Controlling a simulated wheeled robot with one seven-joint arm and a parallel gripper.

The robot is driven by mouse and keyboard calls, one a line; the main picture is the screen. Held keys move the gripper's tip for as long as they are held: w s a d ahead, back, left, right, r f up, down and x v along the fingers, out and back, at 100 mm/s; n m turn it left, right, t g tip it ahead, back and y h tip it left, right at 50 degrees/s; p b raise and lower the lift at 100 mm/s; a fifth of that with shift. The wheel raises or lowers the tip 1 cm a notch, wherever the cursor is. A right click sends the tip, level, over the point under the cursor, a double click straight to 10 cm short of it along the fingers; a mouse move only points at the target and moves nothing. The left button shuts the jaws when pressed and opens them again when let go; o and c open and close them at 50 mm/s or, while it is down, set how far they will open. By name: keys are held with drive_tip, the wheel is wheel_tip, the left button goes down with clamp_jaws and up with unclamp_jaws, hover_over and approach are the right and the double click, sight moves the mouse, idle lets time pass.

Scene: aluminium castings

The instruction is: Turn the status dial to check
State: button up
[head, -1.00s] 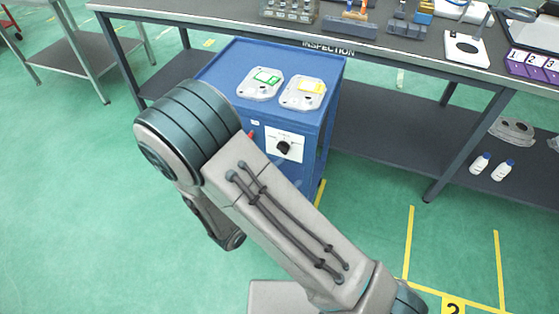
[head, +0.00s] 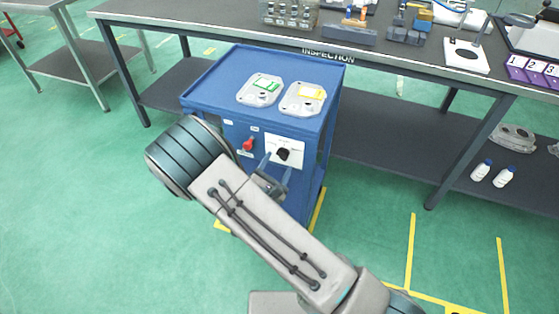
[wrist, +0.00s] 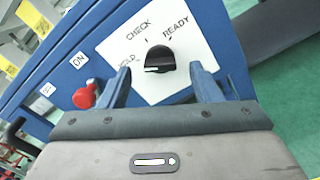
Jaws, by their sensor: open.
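The status dial (head: 283,154) is a black knob on a white plate (head: 299,146) on the front of the blue cart. In the wrist view the dial (wrist: 160,59) sits under the printed words HOLD, CHECK and READY. Its white pointer mark is at the left, toward HOLD. My gripper (wrist: 161,72) is open, with one blue-grey finger on each side of the dial and visible gaps to the knob. In the head view my gripper (head: 277,168) is just in front of the plate, partly hidden by my arm.
A red switch (wrist: 84,96) marked ON is left of the dial plate. The blue cart (head: 215,84) carries two castings with green (head: 266,82) and yellow (head: 311,93) labels. The inspection bench (head: 400,62) stands behind.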

sight(282, 155)
drive_tip(key=shift+x, duration=1.25)
drive_tip(key=shift+a, duration=0.1)
drive_tip(key=c, duration=1)
